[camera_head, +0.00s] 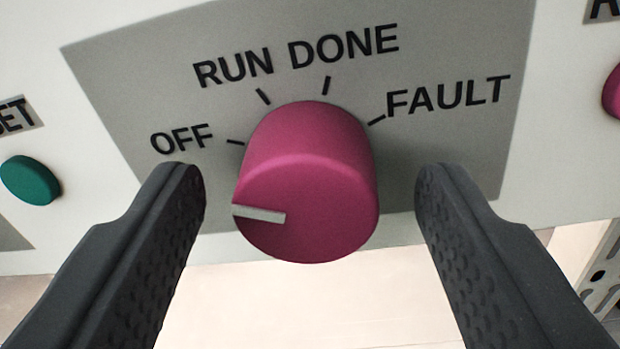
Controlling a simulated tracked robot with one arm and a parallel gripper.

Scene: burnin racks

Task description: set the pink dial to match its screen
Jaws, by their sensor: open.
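The pink dial (308,170) sticks out from a grey label plate (145,75) in the middle of the view. The plate reads OFF, RUN, DONE and FAULT around the dial, each with a black tick. The dial's pale pointer line (259,214) points left, toward the OFF side. My gripper (310,185) is open, with one dark finger on each side of the dial. A gap shows between the dial and each finger. The dial's screen is not in view.
A green button (31,180) sits on the white panel at left, under a partly cut label ending in "ET". Part of another pink round control (613,92) shows at the right edge. A perforated metal upright (602,275) stands at lower right. Below the panel's lower edge is a pale open area.

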